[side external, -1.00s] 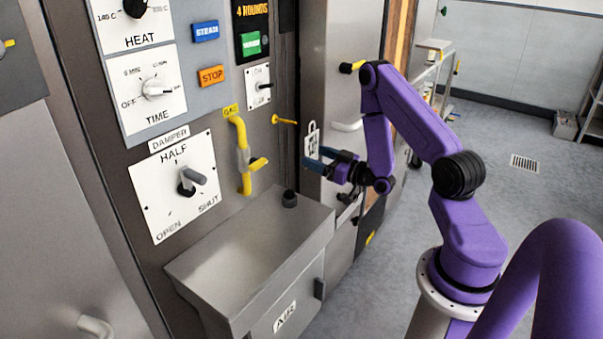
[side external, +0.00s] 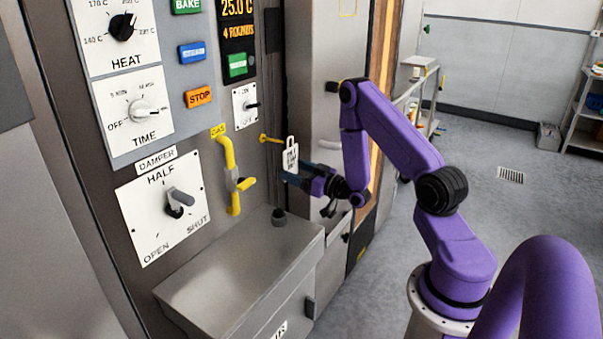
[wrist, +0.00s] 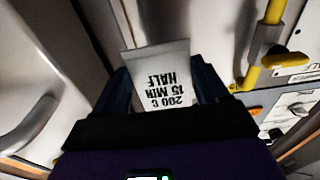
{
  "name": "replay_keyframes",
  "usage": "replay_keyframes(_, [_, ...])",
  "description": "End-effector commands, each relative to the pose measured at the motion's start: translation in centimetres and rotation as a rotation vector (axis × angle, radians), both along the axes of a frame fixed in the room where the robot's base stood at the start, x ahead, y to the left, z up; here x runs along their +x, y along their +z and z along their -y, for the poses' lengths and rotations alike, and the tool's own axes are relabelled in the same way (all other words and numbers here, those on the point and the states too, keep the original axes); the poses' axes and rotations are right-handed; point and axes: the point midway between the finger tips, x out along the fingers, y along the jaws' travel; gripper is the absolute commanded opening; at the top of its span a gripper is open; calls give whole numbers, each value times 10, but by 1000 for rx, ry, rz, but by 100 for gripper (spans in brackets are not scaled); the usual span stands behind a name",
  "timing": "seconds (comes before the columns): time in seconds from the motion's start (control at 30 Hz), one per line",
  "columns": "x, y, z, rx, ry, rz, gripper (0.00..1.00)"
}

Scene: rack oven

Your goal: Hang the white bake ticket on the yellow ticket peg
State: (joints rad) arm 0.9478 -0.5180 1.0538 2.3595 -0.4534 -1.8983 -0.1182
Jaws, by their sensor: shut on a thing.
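The white bake ticket (side external: 290,158) hangs upright, its loop at the top, in the side external view. My gripper (side external: 289,177) is shut on its lower part. In the wrist view the ticket (wrist: 163,72) stands between the fingers, and its print reads upside down: 200 C, 15 MIN, HALF. The yellow ticket peg (side external: 271,139) sticks out from the oven front just left of the ticket's loop. Its tip looks close to the loop; I cannot tell whether it touches or enters it. I cannot make out the peg in the wrist view.
A yellow gas pipe with a lever (side external: 232,175) stands left of the peg. A steel box (side external: 240,265) juts out below. The damper dial (side external: 178,205) and a small switch plate (side external: 245,106) are on the oven front. A steel door handle (wrist: 30,125) shows in the wrist view.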

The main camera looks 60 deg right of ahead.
Motion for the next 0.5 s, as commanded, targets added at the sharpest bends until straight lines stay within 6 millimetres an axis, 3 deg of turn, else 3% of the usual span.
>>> replay_keyframes(0.5, [27,-2,-1,-1,2,2,45])
